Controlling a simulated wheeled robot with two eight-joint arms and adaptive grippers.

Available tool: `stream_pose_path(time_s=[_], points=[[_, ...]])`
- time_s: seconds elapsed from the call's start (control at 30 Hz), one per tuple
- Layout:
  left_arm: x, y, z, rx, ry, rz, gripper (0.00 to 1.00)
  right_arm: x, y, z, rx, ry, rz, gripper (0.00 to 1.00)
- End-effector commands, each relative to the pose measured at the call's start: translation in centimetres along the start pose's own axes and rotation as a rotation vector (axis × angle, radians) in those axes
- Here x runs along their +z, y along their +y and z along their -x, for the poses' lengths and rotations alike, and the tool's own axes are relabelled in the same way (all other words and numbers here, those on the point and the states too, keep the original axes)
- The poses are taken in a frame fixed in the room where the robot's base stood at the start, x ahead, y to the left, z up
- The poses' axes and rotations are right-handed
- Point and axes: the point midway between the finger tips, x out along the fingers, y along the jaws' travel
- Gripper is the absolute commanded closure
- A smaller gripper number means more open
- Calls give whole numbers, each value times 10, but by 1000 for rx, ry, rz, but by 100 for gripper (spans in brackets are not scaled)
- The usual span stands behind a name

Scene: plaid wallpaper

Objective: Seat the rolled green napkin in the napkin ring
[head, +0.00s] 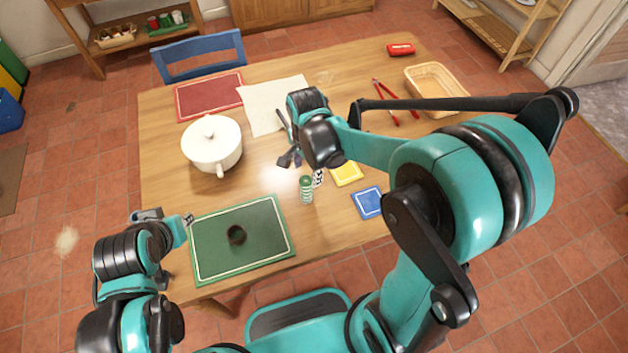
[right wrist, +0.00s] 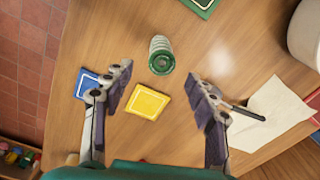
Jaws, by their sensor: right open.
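The dark napkin ring (head: 237,235) lies on the green placemat (head: 270,253). My right gripper (head: 303,168) is open and empty, its fingers just behind the napkin in the head view; the right wrist view shows both fingers (right wrist: 157,73) spread apart. My left gripper (head: 186,221) is at the placemat's left edge, away from the napkin; its jaw opening is unclear.
A white pot (head: 212,146) stands at the left. Yellow (head: 347,174) and blue (head: 367,203) coasters lie right of the napkin. A cream cloth (head: 262,108), red placemat (head: 209,96), red tongs (head: 396,103) and basket (head: 409,82) lie farther back.

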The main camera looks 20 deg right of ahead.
Motion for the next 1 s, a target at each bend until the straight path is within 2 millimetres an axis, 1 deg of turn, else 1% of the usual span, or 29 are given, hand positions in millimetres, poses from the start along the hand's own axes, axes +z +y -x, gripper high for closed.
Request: stream_pose_path(time_s=[0.03, 0.13, 0.3, 0.47, 0.73, 0.8, 1.0], points=[[1, 0, -1, 0, 0, 0, 73, 1, -3, -7, 16, -4, -31, 43], [2, 0, -2, 0, 0, 0, 73, 2, -4, -15, 33, -8, -70, 43], [7, 0, -9, 0, 0, 0, 73, 2, -4, -35, 37, -9, -80, 43], [11, 0, -15, 0, 0, 0, 73, 3, -3, -49, 36, -9, -78, 43], [24, 0, -33, 0, 0, 0, 73, 5, -2, -89, 35, -8, -78, 43], [25, 0, -34, 0, 0, 0, 73, 5, -2, -93, 34, -8, -78, 43], [24, 0, -33, 0, 0, 0, 73, 5, -2, -91, 34, -8, -77, 43]])
